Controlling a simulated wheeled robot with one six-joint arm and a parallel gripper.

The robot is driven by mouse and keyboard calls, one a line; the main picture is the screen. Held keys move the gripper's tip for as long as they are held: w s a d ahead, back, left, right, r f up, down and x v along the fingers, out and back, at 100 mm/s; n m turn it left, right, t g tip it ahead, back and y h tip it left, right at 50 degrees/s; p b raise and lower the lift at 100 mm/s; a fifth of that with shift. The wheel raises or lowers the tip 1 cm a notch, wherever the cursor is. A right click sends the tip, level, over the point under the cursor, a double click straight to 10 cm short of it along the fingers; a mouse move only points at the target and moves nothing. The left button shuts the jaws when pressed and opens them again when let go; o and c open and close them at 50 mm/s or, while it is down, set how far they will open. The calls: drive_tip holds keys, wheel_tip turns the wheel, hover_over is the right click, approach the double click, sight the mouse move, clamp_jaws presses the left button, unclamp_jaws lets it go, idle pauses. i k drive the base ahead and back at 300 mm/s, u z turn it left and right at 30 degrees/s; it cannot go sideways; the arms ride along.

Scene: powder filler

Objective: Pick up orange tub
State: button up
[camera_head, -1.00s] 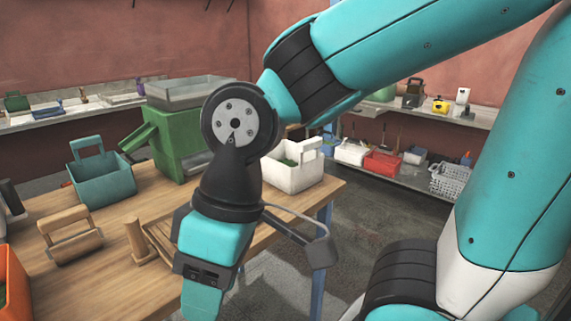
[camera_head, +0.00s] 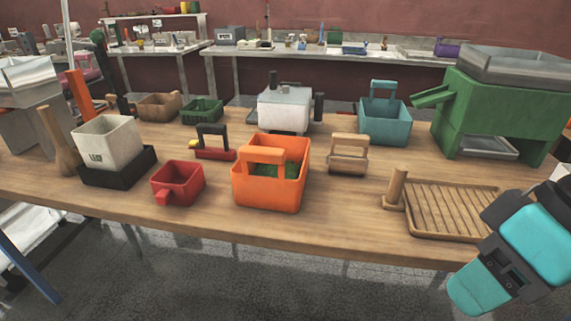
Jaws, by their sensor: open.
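The orange tub (camera_head: 270,189) stands upright near the front edge of the wooden table, in the middle of the view. It has an orange handle over its top and something green inside. The end of my arm with my gripper (camera_head: 482,295) is at the lower right, well apart from the tub, in front of the table edge. My gripper is open; its fingertips are hard to make out, and I see nothing held in it.
A red scoop (camera_head: 178,184) stands left of the tub, and a tan handled block (camera_head: 348,156) right of it. A ribbed wooden tray (camera_head: 452,210) lies near my gripper. A teal tub (camera_head: 385,124), white box (camera_head: 284,108) and green machine (camera_head: 500,110) stand behind. Table front is mostly clear.

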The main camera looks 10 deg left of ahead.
sight(270, 172)
drive_tip(key=z, duration=0.3)
drive_tip(key=k, duration=0.5)
drive_tip(key=u, duration=1.2)
drive_tip(key=i, duration=1)
drive_tip(key=u, duration=0.25)
